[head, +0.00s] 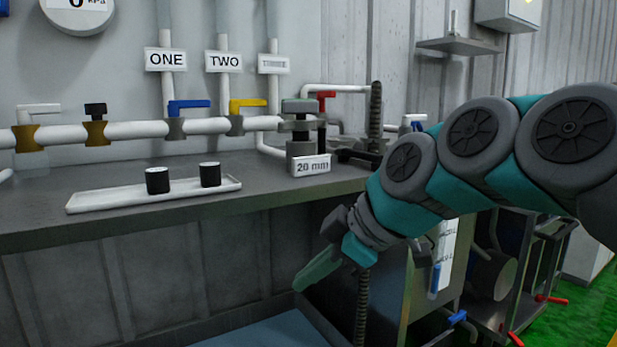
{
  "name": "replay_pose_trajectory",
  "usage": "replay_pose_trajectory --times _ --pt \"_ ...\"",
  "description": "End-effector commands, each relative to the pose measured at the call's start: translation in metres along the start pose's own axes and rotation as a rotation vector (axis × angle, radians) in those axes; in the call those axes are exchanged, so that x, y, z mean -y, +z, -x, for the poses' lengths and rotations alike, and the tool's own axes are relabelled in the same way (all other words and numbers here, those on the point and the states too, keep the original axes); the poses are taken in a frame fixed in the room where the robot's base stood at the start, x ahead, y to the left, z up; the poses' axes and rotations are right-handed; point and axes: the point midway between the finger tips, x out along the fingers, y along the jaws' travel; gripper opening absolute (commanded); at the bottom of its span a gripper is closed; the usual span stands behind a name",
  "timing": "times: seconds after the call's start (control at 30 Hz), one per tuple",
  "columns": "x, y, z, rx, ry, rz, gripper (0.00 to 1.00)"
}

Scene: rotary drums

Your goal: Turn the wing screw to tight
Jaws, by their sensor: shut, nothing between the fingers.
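I cannot make out a wing screw for certain. A dark threaded rod (376,112) stands upright at the bench's right end, passing through a dark bracket or clamp (352,156) at the bench edge. A rod of the same kind shows lower down, below my arm. Any wing screw there is too small or hidden by my arm. My gripper (304,283) is shut and empty. It points down and left, in front of and below the bench edge, left of the lower rod and apart from the bracket in the picture.
The grey bench (40,212) carries a white tray (90,203) with two black cylinders. Behind it runs a white pipe (205,126) with several valves. A "20 mm" label (311,166) stands near the bracket. A metal cart or frame (515,270) with pipes and red handles is at lower right.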

Motion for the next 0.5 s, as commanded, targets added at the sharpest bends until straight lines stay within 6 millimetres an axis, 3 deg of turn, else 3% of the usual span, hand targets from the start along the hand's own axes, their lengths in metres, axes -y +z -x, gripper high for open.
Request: replay_pose_trajectory --times 0.1,0.23,0.33,0.5 --pt "-0.046 -0.046 0.024 -0.175 0.085 0.266 0.0" --pt "-0.097 -0.08 0.061 -0.325 0.229 0.531 0.0" --pt "-0.135 -0.092 0.09 -0.403 0.365 0.708 0.0" --pt "-0.189 -0.091 0.128 -0.449 0.587 0.926 0.0"
